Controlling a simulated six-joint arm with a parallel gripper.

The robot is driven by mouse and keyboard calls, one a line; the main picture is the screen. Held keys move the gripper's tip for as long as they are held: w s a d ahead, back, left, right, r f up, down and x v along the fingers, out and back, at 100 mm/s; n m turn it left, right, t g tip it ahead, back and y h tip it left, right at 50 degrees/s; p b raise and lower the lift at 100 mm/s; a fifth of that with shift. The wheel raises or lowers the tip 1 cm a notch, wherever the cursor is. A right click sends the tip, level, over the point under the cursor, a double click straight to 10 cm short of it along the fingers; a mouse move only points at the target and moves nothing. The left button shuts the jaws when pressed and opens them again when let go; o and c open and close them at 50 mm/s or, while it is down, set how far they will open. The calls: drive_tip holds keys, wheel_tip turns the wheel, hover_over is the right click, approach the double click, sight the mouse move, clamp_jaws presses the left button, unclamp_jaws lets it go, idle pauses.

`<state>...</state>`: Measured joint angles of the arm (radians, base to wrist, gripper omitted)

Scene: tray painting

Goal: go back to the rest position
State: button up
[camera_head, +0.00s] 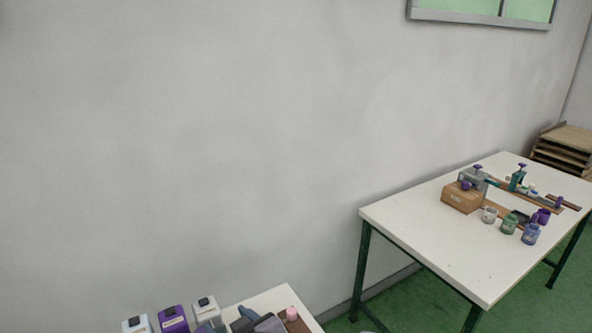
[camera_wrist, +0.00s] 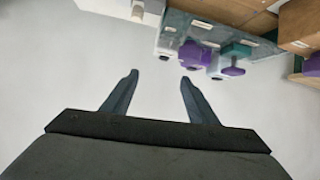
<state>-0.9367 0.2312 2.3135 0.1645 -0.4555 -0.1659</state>
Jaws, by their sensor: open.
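My gripper (camera_wrist: 158,82) shows in the wrist view with its two dark fingers spread apart and nothing between them. A plain pale surface lies beyond the fingertips. In the head view I cannot make out my gripper. No tray being painted can be made out with certainty in either view.
In the head view a white table (camera_head: 420,235) on green legs holds a cardboard box (camera_head: 461,197), a green jar (camera_head: 509,223) and a blue jar (camera_head: 530,234). A second white table (camera_head: 268,298) with bottles is at the bottom. Purple-capped items (camera_wrist: 190,54) show in the wrist view.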

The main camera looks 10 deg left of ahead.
drive_tip(key=w+d+f+m+g+h, duration=0.1)
drive_tip(key=d+f+m+h, duration=0.25)
drive_tip(key=d, duration=0.75)
drive_tip(key=w+d+f+m+g+h, duration=0.1)
drive_tip(key=w+d+f+m+h, duration=0.2)
drive_tip(key=d, duration=0.9)
drive_tip(key=s+d+f+m+g+h+b, duration=0.1)
drive_tip(key=s+d+f+m+g, duration=0.1)
drive_tip(key=s+d, duration=0.5)
drive_tip(key=s+d+f+m+g+h, duration=0.1)
drive_tip(key=s+d+m+g, duration=0.1)
drive_tip(key=s+d, duration=0.5)
drive_tip(key=d+g, duration=0.1)
drive_tip(key=d, duration=0.2)
drive_tip(key=shift+s+d+f+g+b, duration=0.15)
drive_tip(key=shift+d+f+g+b, duration=0.2)
drive_tip(key=shift+d+g, duration=0.05)
drive_tip(key=shift+h, duration=0.25)
